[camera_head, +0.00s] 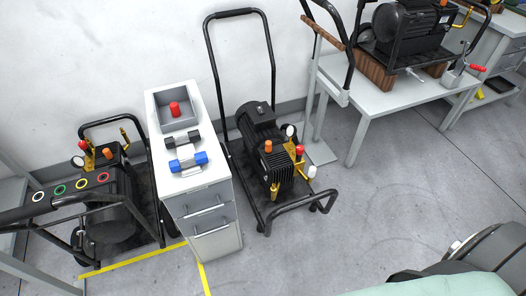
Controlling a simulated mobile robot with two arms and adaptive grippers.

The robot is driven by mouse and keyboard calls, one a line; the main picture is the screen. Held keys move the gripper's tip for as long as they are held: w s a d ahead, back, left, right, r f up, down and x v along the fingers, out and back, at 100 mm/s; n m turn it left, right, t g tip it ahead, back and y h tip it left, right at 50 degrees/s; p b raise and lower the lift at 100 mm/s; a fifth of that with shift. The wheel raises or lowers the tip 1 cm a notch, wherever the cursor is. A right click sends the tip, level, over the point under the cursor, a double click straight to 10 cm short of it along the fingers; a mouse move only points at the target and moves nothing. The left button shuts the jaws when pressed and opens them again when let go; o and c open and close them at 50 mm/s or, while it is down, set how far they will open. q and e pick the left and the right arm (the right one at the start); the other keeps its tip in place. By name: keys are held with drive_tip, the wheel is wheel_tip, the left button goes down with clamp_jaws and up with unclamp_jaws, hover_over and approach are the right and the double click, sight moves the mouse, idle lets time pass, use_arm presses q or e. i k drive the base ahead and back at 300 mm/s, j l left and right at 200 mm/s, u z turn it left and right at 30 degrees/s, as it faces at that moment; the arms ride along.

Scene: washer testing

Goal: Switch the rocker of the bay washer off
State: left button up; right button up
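Three black pressure washers show. One (108,212) stands on the floor at the left, inside yellow floor lines, with orange and red caps and a black handle. A second (262,135) stands on a wheeled frame right of the white cabinet. A third (404,30) sits on wooden blocks on a table at the top right. The yellow lines suggest the left one is the bay washer, but I cannot be sure. I cannot make out a rocker switch or its position on any of them. Neither of my grippers is in view.
A white cabinet (200,196) stands between the two floor washers. On it are a grey box with a red knob (174,108) and blue and dark grey parts. A bar with coloured rings (60,190) crosses at left. Open grey floor (350,220) lies right of centre.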

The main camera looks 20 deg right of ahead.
sight(259, 108)
drive_tip(key=i+l, duration=0.1)
drive_tip(key=l, duration=0.3)
drive_tip(key=l+z, duration=0.15)
drive_tip(key=l, duration=0.3)
drive_tip(key=i+l, duration=0.15)
drive_tip(key=l, duration=0.25)
drive_tip(key=i+l+z, duration=0.15)
drive_tip(key=l, duration=0.25)
drive_tip(key=i+l, duration=0.1)
drive_tip(key=l, duration=0.3)
drive_tip(key=i+l+z, duration=0.1)
drive_tip(key=l, duration=0.3)
drive_tip(key=i+l+z, duration=0.1)
drive_tip(key=l, duration=0.25)
drive_tip(key=i, duration=0.05)
